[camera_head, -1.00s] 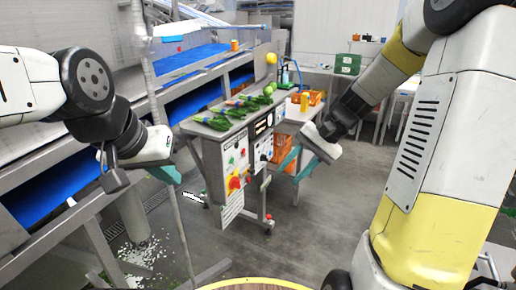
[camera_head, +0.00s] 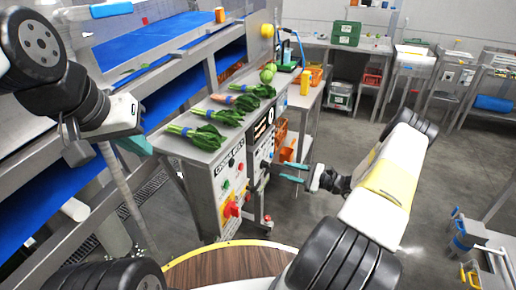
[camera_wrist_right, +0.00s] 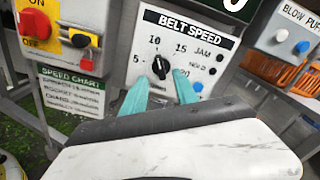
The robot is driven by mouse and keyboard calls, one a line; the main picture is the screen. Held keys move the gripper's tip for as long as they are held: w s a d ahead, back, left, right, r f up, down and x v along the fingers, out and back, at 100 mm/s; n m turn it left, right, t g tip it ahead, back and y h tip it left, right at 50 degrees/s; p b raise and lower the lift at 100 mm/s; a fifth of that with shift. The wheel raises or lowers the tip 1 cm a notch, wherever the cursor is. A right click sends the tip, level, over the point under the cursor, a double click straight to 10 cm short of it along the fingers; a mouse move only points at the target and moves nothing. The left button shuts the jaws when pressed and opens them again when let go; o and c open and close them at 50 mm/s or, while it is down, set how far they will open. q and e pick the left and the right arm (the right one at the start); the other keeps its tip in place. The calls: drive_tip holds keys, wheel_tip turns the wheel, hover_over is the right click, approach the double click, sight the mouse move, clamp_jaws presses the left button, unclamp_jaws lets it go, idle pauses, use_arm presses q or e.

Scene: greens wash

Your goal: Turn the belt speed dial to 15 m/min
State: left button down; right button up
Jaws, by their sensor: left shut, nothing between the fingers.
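The belt speed dial (camera_wrist_right: 160,68) is a black knob on a white panel (camera_wrist_right: 205,45) marked 5, 10 and 15. In the right wrist view its white mark appears to point up, near 10. My right gripper (camera_wrist_right: 160,80) is open, its two teal fingertips just below and either side of the knob; I cannot tell whether they touch it. In the head view this gripper (camera_head: 275,172) reaches the control cabinet's (camera_head: 228,185) right-hand face from the right. My left gripper (camera_head: 140,145) is shut and empty, left of the cabinet.
A red and yellow on/off switch (camera_wrist_right: 78,38) and a speed chart (camera_wrist_right: 72,90) are left of the dial panel. Leafy greens (camera_head: 205,135) lie on the cabinet's top. A blow-off panel (camera_wrist_right: 292,38) and orange crate (camera_wrist_right: 270,70) are to the right. Floor right of the cabinet is open.

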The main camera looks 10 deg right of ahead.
sight(270, 166)
drive_tip(key=x, duration=0.7)
drive_tip(key=shift+w+a, duration=0.25)
drive_tip(key=shift+a, duration=0.05)
drive_tip(key=shift+c, duration=0.2)
clamp_jaws()
